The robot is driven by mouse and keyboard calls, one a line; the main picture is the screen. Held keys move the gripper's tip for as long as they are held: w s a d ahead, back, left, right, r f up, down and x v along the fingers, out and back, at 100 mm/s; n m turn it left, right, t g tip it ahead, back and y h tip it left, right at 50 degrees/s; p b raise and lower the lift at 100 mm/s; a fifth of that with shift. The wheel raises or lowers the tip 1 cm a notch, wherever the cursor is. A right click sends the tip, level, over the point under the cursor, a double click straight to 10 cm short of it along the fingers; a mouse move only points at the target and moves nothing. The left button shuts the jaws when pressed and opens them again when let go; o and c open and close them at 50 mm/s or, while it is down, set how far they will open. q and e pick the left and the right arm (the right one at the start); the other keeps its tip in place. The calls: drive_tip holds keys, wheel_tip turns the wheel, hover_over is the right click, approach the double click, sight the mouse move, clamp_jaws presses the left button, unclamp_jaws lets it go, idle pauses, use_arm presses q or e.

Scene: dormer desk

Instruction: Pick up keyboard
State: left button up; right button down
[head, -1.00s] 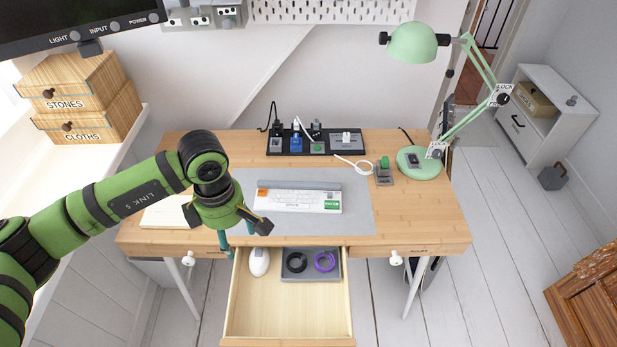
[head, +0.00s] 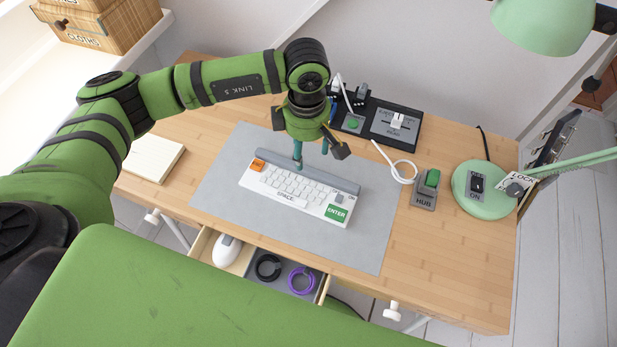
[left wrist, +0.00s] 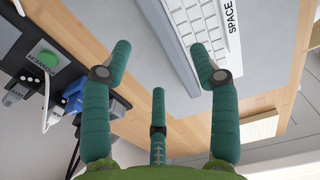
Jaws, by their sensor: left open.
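The white keyboard (head: 296,193) lies on the grey desk mat (head: 216,190). It has an orange key at its left end and a green ENTER key at its right end. A grey bar (head: 325,178) runs along its back edge. My left gripper (head: 311,158) is open and empty, above the back edge of the keyboard. In the left wrist view my left gripper (left wrist: 165,75) has its teal fingers spread, and part of the keyboard (left wrist: 205,25) shows at the top with the SPACE key. My right gripper is not in view.
A power panel (head: 385,122) stands behind the keyboard. A coiled white cable (head: 402,172), a hub (head: 425,190) and a green lamp (head: 484,190) are to the right. A notepad (head: 153,158) lies left. The open drawer holds a white mouse (head: 227,250) and a purple ring (head: 301,280).

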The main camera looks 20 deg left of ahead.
sight(307, 166)
use_arm(q)
drive_tip(key=shift+s+f+p, duration=0.15)
drive_tip(key=shift+f+p, duration=0.35)
drive_tip(key=shift+f, duration=0.35)
wheel_tip(307, 166, down, 4)
drive_tip(key=shift+r+p, duration=0.15)
drive_tip(key=shift+p, duration=0.35)
drive_tip(key=shift+f, duration=0.35)
drive_tip(key=shift+c, duration=1.2)
clamp_jaws()
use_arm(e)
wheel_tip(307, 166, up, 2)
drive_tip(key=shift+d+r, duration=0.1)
